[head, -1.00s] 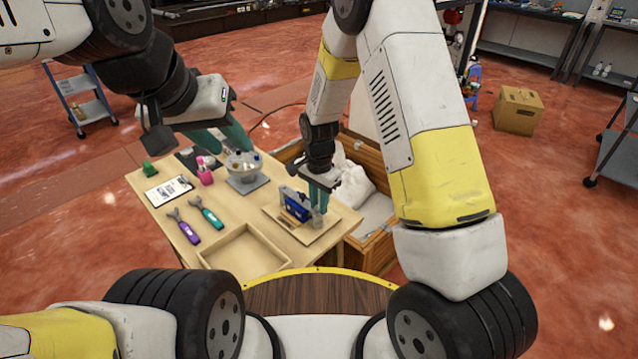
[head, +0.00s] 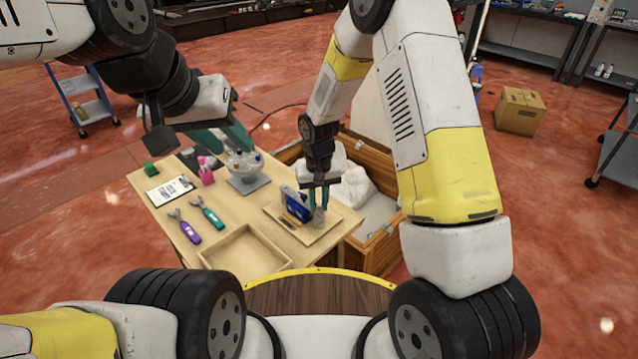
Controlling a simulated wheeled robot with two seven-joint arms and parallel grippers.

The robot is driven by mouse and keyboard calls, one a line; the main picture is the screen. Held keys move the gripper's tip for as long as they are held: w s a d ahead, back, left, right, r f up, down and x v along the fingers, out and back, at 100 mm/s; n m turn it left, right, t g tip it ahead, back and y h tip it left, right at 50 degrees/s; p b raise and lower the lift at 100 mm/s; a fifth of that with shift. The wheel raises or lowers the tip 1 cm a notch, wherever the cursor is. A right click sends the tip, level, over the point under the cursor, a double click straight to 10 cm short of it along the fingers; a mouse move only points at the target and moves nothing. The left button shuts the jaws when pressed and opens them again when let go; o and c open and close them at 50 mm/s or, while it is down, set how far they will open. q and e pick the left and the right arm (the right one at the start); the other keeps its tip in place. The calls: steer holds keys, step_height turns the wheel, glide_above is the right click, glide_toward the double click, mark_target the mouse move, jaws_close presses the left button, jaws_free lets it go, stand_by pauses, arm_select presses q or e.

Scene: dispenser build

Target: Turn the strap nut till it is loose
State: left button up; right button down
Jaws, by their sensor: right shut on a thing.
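The blue dispenser unit (head: 297,205) stands on a light wooden board (head: 290,229) at the table's right side. My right gripper (head: 319,207) points down at the unit's right end. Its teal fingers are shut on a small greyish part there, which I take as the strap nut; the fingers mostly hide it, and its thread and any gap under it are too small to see. My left gripper (head: 238,142) is over the far side of the table, by a glass bowl (head: 243,172). Its teal fingers look spread, with nothing clearly held.
A purple tool (head: 188,232) and a teal tool (head: 212,217) lie on the table. An empty shallow wooden tray (head: 246,257) is at the near edge. A clipboard (head: 168,190) and a pink container (head: 207,177) are further left. An open wooden crate (head: 378,245) stands to the right.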

mark_target(318, 207)
steer(key=n, duration=0.5)
steer(key=shift+a+n, duration=0.15)
steer(key=shift+n, duration=0.15)
stand_by(0.4)
steer(key=c, duration=1.3)
jaws_free()
steer(key=shift+r, duration=0.1)
step_height(318, 207, up, 8)
steer(key=shift+f, duration=0.15)
